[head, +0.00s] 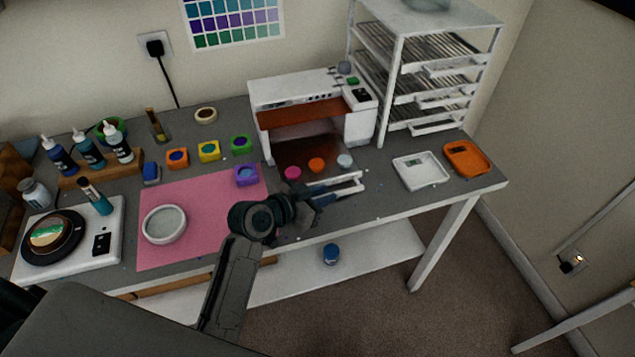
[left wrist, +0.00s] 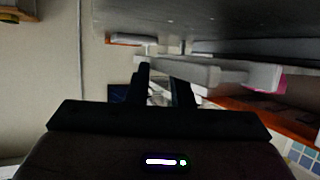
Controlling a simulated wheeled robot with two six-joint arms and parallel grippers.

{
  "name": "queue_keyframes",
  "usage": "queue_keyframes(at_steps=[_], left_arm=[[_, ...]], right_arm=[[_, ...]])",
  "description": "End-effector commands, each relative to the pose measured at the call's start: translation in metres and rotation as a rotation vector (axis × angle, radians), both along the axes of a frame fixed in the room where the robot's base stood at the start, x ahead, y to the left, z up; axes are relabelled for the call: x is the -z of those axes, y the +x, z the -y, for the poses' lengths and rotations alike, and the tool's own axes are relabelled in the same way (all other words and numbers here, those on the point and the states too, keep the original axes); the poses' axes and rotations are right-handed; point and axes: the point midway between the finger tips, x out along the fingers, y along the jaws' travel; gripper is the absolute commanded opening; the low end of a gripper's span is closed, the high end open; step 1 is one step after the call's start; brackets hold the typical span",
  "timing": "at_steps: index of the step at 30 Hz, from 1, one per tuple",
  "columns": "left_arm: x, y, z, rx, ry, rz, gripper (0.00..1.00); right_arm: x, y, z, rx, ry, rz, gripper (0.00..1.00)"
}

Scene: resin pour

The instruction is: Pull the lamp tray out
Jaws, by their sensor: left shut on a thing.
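The white lamp (head: 312,95) stands at the back of the desk, with an orange-brown panel across its front. Its dark tray (head: 318,152) shows in and before the opening, with pink (head: 293,173), orange (head: 317,165) and pale (head: 345,161) round pieces near its front. A white handle (head: 345,187) is at the tray's front. My left gripper (head: 328,196) is shut on this handle at its left part. In the left wrist view the fingers (left wrist: 164,82) are around a white bar; the exact contact is partly hidden. My right gripper is not in view.
A pink mat (head: 200,205) with a white bowl (head: 165,224) lies left. A wire rack (head: 425,70) stands behind right. The desk's front edge is close below my gripper.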

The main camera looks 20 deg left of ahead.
Motion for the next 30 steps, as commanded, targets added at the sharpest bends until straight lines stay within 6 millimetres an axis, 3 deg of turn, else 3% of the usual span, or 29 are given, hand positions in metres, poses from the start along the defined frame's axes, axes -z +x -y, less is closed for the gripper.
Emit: queue_keyframes(at_steps=[6,7,10,21,30], left_arm=[[0.003,0.0,0.0,-0.001,0.001,-0.007,0.0],[0.004,0.0,0.0,-0.001,0.002,-0.007,0.22],[0.003,0.0,0.0,-0.001,0.002,-0.006,0.41],[0.0,-0.004,-0.004,-0.001,0.002,-0.001,0.41],[-0.017,-0.045,-0.031,0.002,0.008,0.0,0.41]], right_arm=[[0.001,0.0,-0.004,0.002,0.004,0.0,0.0],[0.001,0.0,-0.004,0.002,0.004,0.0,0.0],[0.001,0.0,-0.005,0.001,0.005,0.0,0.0],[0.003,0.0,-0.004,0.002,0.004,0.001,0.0],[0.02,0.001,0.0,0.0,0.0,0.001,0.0]])
